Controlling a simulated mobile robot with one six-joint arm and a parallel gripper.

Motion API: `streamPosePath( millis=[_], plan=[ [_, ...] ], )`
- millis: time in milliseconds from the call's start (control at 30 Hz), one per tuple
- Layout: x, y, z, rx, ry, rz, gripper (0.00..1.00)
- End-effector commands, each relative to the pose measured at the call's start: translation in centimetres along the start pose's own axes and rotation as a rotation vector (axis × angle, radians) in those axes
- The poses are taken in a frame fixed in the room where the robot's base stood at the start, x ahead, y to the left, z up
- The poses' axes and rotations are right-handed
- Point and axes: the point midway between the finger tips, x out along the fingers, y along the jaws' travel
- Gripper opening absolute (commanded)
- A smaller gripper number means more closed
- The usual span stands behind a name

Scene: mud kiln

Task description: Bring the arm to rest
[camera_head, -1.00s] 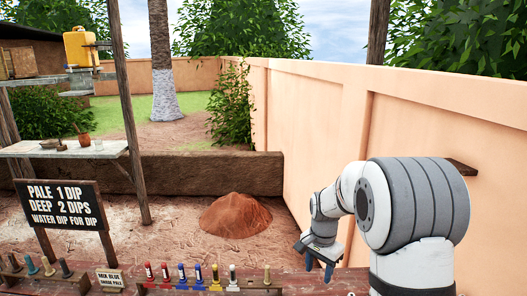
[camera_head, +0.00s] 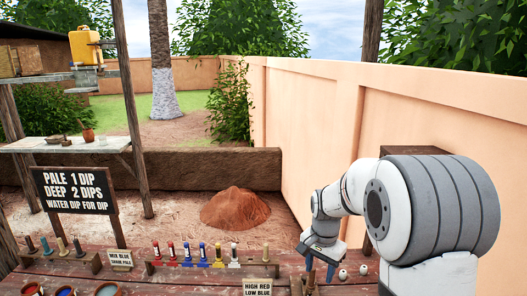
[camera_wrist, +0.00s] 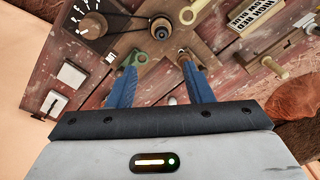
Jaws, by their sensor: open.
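My gripper (camera_head: 320,267) hangs at the end of my white and grey arm, over the right part of the wooden bench (camera_head: 200,278). Its two blue fingers are apart, with nothing between them. In the wrist view the open fingers (camera_wrist: 158,70) point towards the bench top. A wooden fixture with a green ring (camera_wrist: 138,58) and a small brass-coloured post (camera_wrist: 184,54) shows just beyond the fingertips; I cannot tell the gap.
A rack of coloured stampers (camera_head: 218,262) and a "HIGH RED LOW BLUE" sign (camera_head: 257,287) stand on the bench left of my gripper. A belted wheel (camera_wrist: 85,30) shows in the wrist view. The wall (camera_head: 300,130) rises behind my arm.

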Motion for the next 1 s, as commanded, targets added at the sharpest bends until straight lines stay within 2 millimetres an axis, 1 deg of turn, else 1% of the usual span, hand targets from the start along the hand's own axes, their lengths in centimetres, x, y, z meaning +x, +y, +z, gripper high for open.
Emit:
streamPosePath(
  millis=[167,333,467,533,700,800,900,1000],
  plan=[
    [-0.9,1.4,1.7,-0.071,0.02,-0.016,0.46],
    [-1.8,3.3,3.9,-0.16,0.045,-0.032,0.46],
    [-2.3,5.6,6.5,-0.263,0.075,-0.049,0.46],
    [-2.4,7.2,8.3,-0.332,0.097,-0.058,0.46],
    [-1.7,11.0,12.7,-0.5,0.149,-0.073,0.46],
    [-0.9,12.8,14.8,-0.585,0.177,-0.077,0.46],
    [-0.2,14.2,16.4,-0.649,0.198,-0.078,0.46],
    [0.2,15.1,17.2,-0.69,0.211,-0.078,0.46]
  ],
)
